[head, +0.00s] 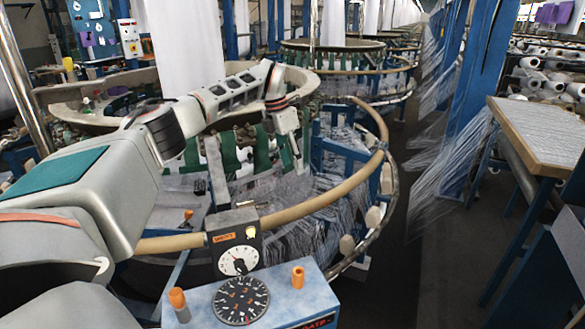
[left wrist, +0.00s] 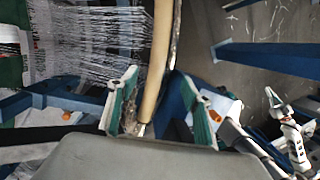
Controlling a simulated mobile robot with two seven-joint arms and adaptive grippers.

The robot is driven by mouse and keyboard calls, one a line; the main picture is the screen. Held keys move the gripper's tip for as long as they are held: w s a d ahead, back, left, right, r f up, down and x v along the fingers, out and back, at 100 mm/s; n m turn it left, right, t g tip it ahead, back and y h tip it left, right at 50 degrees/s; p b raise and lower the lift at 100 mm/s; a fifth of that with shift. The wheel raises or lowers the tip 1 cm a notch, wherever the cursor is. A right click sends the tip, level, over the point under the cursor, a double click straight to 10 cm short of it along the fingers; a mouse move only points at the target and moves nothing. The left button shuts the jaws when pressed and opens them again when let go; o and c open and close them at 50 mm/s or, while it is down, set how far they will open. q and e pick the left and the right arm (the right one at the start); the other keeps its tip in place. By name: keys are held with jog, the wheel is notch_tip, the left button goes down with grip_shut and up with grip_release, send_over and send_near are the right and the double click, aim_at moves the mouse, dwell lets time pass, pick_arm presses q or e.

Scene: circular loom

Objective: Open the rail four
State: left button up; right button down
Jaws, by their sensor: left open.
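A tan curved rail (head: 320,196) runs around the front and right side of the nearest circular loom. I cannot tell which rail section is number four. My left gripper (head: 297,160) points down near the loom's inner side, to the left of the rail's right-hand curve in the head view. In the left wrist view the two fingers of my left gripper (left wrist: 162,108) are spread apart, with green and white tips. A tan rail (left wrist: 158,65) shows between them, running away from the gripper. I see no clear grip or contact on it. My right gripper is not in view.
A control box (head: 238,243) with a dial stands at the rail's front, above a blue panel (head: 245,302) with orange knobs. White threads (head: 330,215) hang inside the loom. A blue post (head: 475,95) and table (head: 545,125) stand right, beyond a dark open aisle (head: 395,235).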

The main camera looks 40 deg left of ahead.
pick_arm(q)
jog(key=v, duration=1)
jog(key=shift+f, duration=0.2)
